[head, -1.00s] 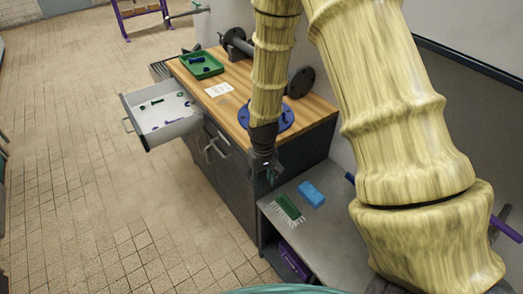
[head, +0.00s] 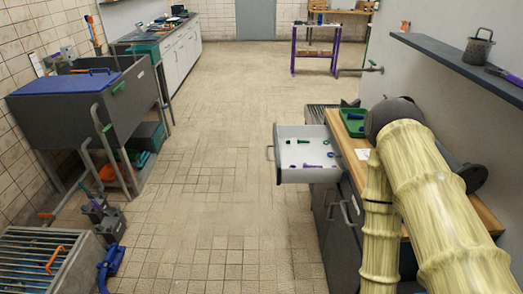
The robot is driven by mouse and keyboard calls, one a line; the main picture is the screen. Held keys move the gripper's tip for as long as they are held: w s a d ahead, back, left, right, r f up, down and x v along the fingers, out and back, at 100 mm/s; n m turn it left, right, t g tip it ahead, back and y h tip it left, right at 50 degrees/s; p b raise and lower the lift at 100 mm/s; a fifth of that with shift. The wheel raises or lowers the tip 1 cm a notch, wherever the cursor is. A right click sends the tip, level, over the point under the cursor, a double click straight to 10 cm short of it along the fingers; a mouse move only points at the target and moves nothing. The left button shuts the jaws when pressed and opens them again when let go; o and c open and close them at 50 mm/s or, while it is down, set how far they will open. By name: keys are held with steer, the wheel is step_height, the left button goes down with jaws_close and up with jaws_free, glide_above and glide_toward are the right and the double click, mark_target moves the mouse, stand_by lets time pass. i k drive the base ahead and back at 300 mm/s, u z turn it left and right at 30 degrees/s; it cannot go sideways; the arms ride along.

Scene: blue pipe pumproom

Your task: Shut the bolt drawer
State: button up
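The bolt drawer (head: 300,176) is pulled out from the wooden-topped workbench cabinet, to the right of the middle in the head view. It is light grey with a metal handle (head: 269,153) on its left-facing front. Several bolts and small green, blue and purple parts lie inside it. My arm hangs over the near part of the bench, to the right of the drawer and nearer to me. My gripper is out of the picture, below the lower edge, so its fingers do not show.
A green tray (head: 352,127) sits on the wooden bench top (head: 484,212). The tiled floor (head: 225,165) left of the drawer is clear. A blue-lidded sink unit (head: 75,84) stands at the left. A dark wall shelf (head: 445,62) juts out at the upper right.

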mark_target(315, 153)
steer(key=u, duration=0.4)
steer(key=i, duration=1.95)
steer(key=z, duration=0.75)
steer(key=k, duration=0.5)
steer(key=z, duration=1.35)
steer(key=k, duration=1.4)
steer(key=u, duration=1.6)
steer(key=i, duration=0.75)
steer(key=u, duration=0.05)
